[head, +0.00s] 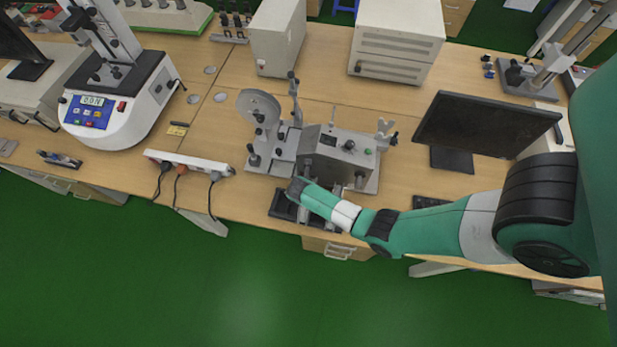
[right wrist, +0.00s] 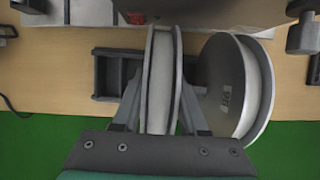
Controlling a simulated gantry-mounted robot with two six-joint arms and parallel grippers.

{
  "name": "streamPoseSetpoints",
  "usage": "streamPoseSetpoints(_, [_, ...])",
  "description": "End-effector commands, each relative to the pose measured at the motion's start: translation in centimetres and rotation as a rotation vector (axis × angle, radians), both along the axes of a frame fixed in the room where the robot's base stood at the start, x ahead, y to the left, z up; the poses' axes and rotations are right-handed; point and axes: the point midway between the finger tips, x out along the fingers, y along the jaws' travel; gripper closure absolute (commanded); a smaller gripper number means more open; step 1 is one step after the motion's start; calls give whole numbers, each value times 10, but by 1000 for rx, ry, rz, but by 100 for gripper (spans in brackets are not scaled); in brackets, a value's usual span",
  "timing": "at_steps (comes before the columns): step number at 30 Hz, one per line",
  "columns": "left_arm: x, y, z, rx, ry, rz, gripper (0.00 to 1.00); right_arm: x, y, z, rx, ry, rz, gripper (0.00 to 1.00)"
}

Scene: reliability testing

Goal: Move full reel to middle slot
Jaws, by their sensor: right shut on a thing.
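In the right wrist view, a light grey reel (right wrist: 160,80) stands edge-on between the fingers of my right gripper (right wrist: 160,122), which is shut on it. The reel is over the middle of a dark slotted rack (right wrist: 113,53); I cannot tell whether it is seated or held above it. A second grey reel (right wrist: 240,85), with a small label, leans at the rack's right end. The rack's left slot looks empty. In the head view, the rack (head: 281,206) lies at the table's front edge, and my right gripper (head: 297,188) is over it, hiding the reels. My left gripper is not in view.
A grey winding machine (head: 340,148) with a disc (head: 258,108) stands just behind the rack. A power strip (head: 188,162) with hanging cables is to the left. The green floor is in front.

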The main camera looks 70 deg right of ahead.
Motion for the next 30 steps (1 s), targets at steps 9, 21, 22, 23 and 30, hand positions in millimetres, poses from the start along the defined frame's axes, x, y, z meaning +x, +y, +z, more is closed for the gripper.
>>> streamPoseSetpoints(9, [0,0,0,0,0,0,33,1,0,1,-1,-1,-1,51])
streamPoseSetpoints(21, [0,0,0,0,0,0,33,0,0,0,1,1,0,17])
streamPoseSetpoints(22, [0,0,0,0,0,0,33,0,0,0,1,1,0,12])
streamPoseSetpoints(23, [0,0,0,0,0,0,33,0,0,0,1,1,0,7])
streamPoseSetpoints(30, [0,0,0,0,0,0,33,0,0,0,0,0,0,0])
